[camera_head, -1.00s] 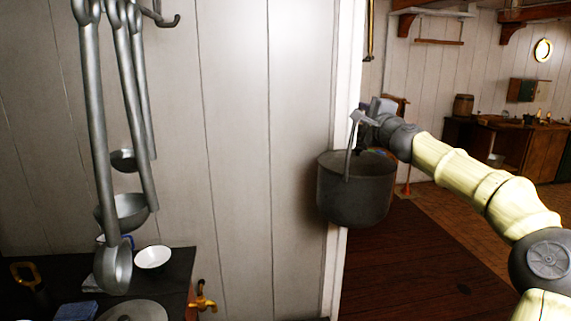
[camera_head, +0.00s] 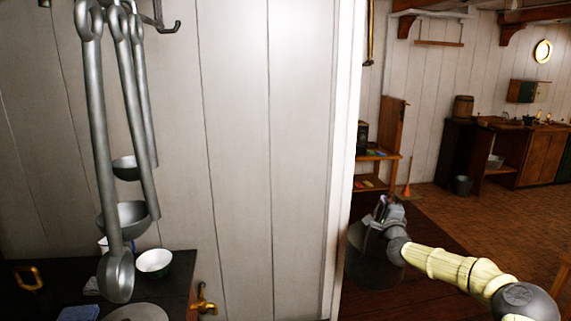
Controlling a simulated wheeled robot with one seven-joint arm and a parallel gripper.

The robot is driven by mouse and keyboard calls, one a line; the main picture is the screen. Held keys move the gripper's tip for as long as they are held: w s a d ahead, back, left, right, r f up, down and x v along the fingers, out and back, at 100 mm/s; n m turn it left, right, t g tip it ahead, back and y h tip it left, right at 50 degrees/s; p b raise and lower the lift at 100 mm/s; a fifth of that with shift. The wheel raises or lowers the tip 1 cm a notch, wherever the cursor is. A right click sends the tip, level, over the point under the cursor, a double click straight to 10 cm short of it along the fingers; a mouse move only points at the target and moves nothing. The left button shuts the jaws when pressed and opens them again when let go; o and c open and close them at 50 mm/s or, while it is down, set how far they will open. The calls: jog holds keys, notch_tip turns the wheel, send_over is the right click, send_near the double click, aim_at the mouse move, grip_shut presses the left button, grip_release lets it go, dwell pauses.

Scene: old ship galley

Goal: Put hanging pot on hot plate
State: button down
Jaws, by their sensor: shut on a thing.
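The dark metal pot (camera_head: 370,265) hangs below my gripper (camera_head: 383,210), just right of the white wall edge. It is dim against the dark red floor, so its outline is hard to make out. My gripper is shut on the pot near its handle, with my arm reaching in from the lower right. I cannot make out a hot plate in this view.
The white wall edge (camera_head: 345,150) stands close left of the pot. Open floor (camera_head: 480,225) lies beyond my arm.

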aim_at(382, 251)
jog(key=s+f, duration=0.1)
jog(key=f, duration=0.4)
jog(key=s+f, duration=0.1)
jog(key=f, duration=0.4)
jog(key=s+f+p, duration=0.1)
jog(key=f, duration=0.5)
jog(key=shift+d, duration=0.3)
jog(key=shift+n+y, duration=0.5)
jog(key=shift+y, duration=0.4)
jog(key=s+a+f, duration=0.1)
jog(key=s+f, duration=0.1)
jog(key=f, duration=0.1)
jog(key=s+a+f, duration=0.1)
jog(key=s+f, duration=0.1)
jog(key=f, duration=0.2)
jog(key=s+a+f+p, duration=0.1)
jog(key=s+a+f, duration=0.1)
jog(key=f, duration=0.1)
jog(key=shift+a+f, duration=0.1)
jog(key=shift+f, duration=0.25)
jog(key=s+a+p, duration=0.1)
jog(key=s+a, duration=0.5)
jog(key=s, duration=0.4)
jog(key=s+a+f+p, duration=0.1)
jog(key=s+a, duration=0.6)
jog(key=s, duration=0.2)
jog(key=shift+s, duration=0.4)
jog(key=shift+d, duration=0.15)
